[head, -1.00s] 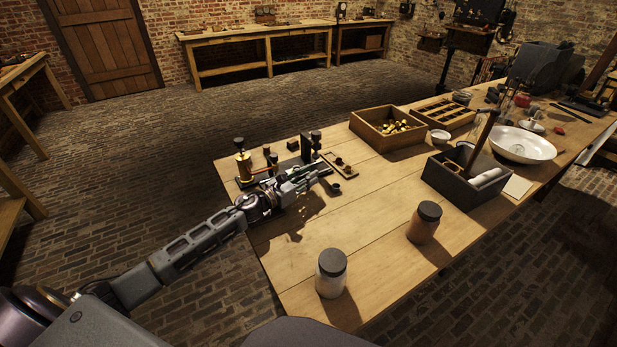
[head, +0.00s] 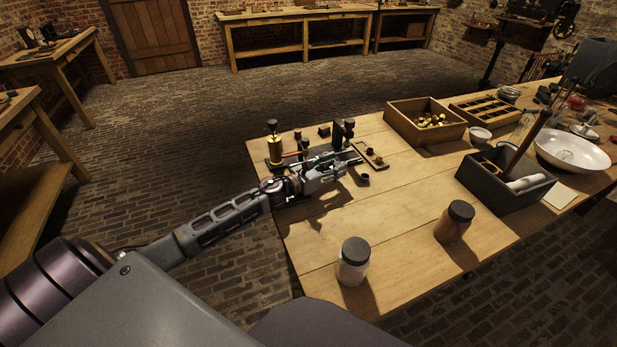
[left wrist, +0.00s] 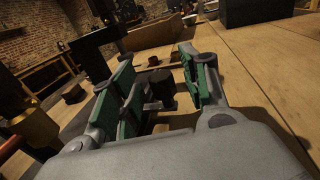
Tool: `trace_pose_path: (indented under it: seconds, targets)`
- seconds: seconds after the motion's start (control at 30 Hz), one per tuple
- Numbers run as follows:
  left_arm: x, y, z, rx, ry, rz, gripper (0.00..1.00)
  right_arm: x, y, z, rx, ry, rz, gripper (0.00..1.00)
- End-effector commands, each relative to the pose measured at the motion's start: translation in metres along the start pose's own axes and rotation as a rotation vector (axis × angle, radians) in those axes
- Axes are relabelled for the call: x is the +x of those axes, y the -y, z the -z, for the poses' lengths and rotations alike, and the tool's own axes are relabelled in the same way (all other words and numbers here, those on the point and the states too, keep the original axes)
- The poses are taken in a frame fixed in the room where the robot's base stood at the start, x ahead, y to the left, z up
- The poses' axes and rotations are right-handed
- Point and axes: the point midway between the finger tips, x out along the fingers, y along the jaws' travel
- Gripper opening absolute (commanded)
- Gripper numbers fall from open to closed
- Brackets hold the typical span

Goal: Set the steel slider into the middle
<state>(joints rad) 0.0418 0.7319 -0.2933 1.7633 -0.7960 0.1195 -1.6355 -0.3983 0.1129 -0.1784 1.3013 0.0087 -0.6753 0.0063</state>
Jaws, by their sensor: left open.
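My left gripper (head: 350,165) is open, low over the near side of a small apparatus at the bench's left end. The left wrist view shows its green-padded fingers (left wrist: 160,78) apart, with a black knob (left wrist: 161,84) in the gap; I cannot tell whether they touch it. The apparatus has a brass post with a black top (head: 273,147), an upright dark plate (head: 338,133) and black knobs (head: 349,129). I cannot make out the steel slider with certainty; the gripper hides part of the apparatus. My right gripper is not in view.
A small wooden tray (head: 372,155) and a black cup (head: 364,179) are right of the gripper. A white jar (head: 353,264) and brown jar (head: 453,224) stand near the front. A wooden box (head: 399,122) and dark crate (head: 499,193) stand farther right. Mid-bench is clear.

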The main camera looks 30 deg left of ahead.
Motion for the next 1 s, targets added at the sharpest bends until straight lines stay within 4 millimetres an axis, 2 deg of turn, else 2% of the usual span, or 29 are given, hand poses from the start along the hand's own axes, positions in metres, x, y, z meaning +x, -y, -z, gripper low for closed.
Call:
trace_pose_path:
  seconds: [1.0]
  targets:
    - [-0.067, 0.000, 0.001, 0.000, -0.001, 0.000, 0.46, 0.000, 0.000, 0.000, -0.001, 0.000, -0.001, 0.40]
